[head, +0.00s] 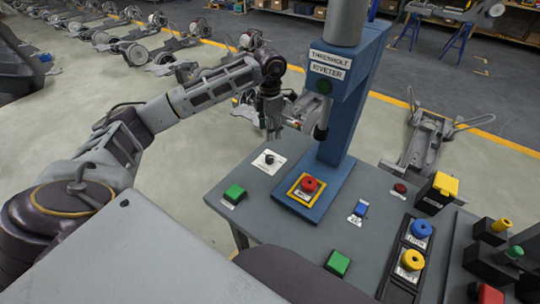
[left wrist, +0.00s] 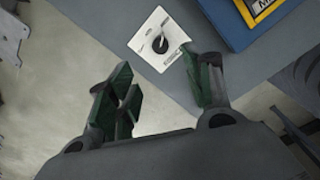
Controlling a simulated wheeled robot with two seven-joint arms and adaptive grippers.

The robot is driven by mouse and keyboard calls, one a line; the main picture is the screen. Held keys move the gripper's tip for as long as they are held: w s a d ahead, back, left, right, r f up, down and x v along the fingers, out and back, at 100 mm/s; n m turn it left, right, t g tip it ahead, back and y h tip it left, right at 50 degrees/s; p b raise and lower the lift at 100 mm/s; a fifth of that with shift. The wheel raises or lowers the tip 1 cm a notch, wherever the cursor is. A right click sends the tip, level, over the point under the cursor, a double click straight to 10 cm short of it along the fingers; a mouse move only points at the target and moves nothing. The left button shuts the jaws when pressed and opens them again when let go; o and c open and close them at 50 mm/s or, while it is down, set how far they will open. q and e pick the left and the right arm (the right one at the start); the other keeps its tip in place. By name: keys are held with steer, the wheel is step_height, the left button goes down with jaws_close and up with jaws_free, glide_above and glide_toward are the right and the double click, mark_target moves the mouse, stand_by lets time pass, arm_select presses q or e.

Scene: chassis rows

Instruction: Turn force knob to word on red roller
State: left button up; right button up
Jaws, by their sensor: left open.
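The force knob (head: 268,160) is a small black dial on a white plate near the table's back left edge. It also shows in the left wrist view (left wrist: 160,45), where its plate carries print too small to read. A red roller (head: 310,185) sits on a yellow-framed mount at the foot of the blue riveter (head: 342,120). My left gripper (head: 272,125) hangs above and behind the knob plate, fingers down. In the left wrist view my left gripper (left wrist: 158,88) is open and empty, with the knob beyond its fingertips and apart from them. My right gripper is not in view.
The riveter column stands right of the knob. Floor is open at the table's left.

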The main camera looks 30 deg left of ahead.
mark_target(270, 157)
arm_select(q)
step_height(270, 157, down, 12)
steer(key=shift+r, duration=0.1)
steer(key=shift+f, duration=0.85)
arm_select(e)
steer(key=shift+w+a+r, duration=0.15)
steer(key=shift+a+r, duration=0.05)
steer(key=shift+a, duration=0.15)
arm_select(q)
steer(key=c, duration=1)
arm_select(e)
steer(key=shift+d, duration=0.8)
